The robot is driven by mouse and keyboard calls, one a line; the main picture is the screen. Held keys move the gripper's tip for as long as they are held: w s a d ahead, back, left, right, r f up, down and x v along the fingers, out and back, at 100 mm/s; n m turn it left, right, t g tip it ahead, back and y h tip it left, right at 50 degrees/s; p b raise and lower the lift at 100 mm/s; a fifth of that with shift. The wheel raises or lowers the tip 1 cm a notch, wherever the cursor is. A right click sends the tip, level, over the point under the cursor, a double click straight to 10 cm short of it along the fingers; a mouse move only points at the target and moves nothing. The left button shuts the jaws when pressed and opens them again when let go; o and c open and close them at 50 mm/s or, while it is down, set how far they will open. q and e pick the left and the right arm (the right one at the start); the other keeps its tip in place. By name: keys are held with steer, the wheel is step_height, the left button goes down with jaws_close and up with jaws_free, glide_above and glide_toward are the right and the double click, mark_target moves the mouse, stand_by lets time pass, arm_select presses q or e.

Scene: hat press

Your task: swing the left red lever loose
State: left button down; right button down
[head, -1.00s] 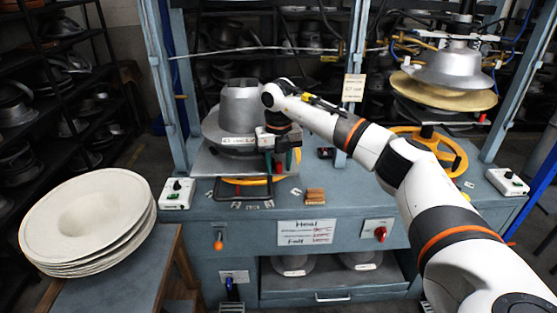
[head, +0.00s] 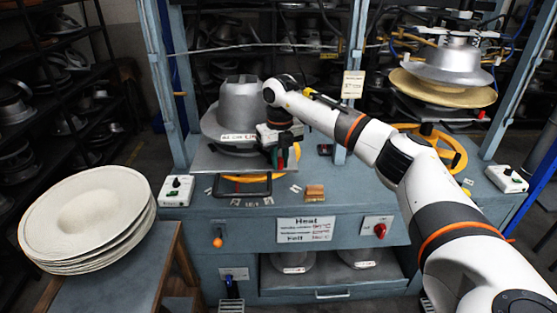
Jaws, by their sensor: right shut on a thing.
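The left press holds a grey metal hat mould (head: 236,104) with a wide brim and a label on its front, seated on a square metal plate (head: 210,158). My right gripper (head: 284,157) is at the front right corner of this plate, right of the label, and points down. It is shut on the left red lever, of which only a small red part (head: 281,161) shows between the fingers. The gripper hides the rest of the lever, so its angle cannot be told. My left gripper is not in view.
A yellow wheel (head: 236,179) and black frame sit below the plate. A wooden block (head: 315,193) and a control box (head: 176,190) are on the blue bench. The right press (head: 440,68) stands behind my right arm. Stacked white felt discs (head: 86,212) lie at left.

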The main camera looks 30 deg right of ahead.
steer(key=n, duration=0.1)
steer(key=d+n, duration=0.1)
steer(key=n, duration=0.3)
steer(key=shift+w+d, duration=0.35)
steer(key=shift+d, duration=0.05)
steer(key=n, duration=0.2)
steer(key=w+d+n, duration=0.1)
steer(key=n, duration=0.2)
steer(key=shift+w+d+n, duration=0.15)
steer(key=shift+n, duration=0.15)
steer(key=c, duration=1.3)
jaws_free()
steer(key=shift+r, duration=0.1)
steer(key=shift+r, duration=0.3)
step_height(320, 180, up, 11)
steer(key=b, duration=0.3)
steer(key=shift+r, duration=0.15)
